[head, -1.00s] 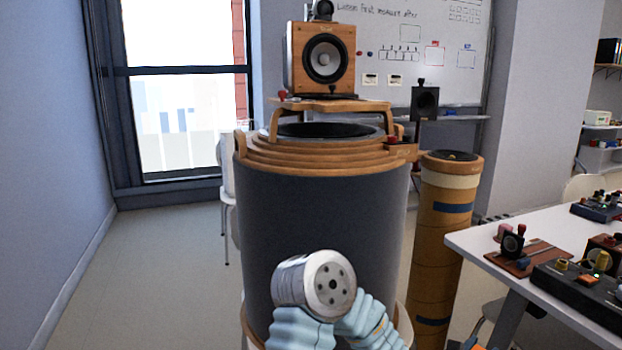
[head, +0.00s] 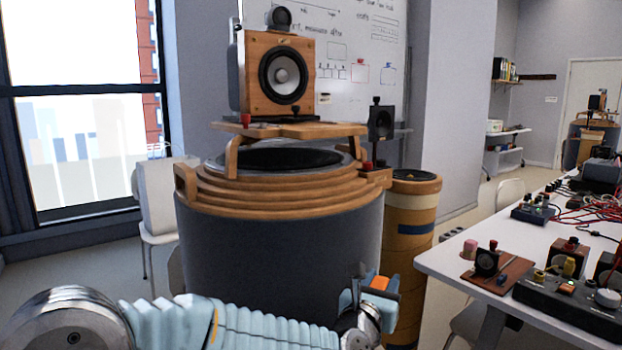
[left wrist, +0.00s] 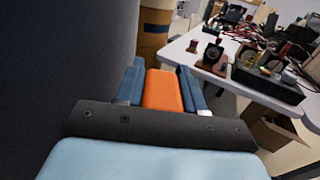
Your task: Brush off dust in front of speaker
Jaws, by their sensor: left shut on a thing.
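The speaker is a wooden box (head: 258,92) with a round black-and-silver cone on its front. It stands on a small wooden stand on top of a large dark drum with stepped wooden rings, in the head view. My left gripper (head: 374,290) is in front of the drum, lower right of the speaker and well apart from it. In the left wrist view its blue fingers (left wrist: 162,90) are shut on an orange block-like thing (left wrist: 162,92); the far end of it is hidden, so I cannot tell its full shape. No dust can be made out. My right gripper is not in view.
A white table (head: 450,262) at the right carries small devices and cables. A white chair (head: 158,200) is at the left.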

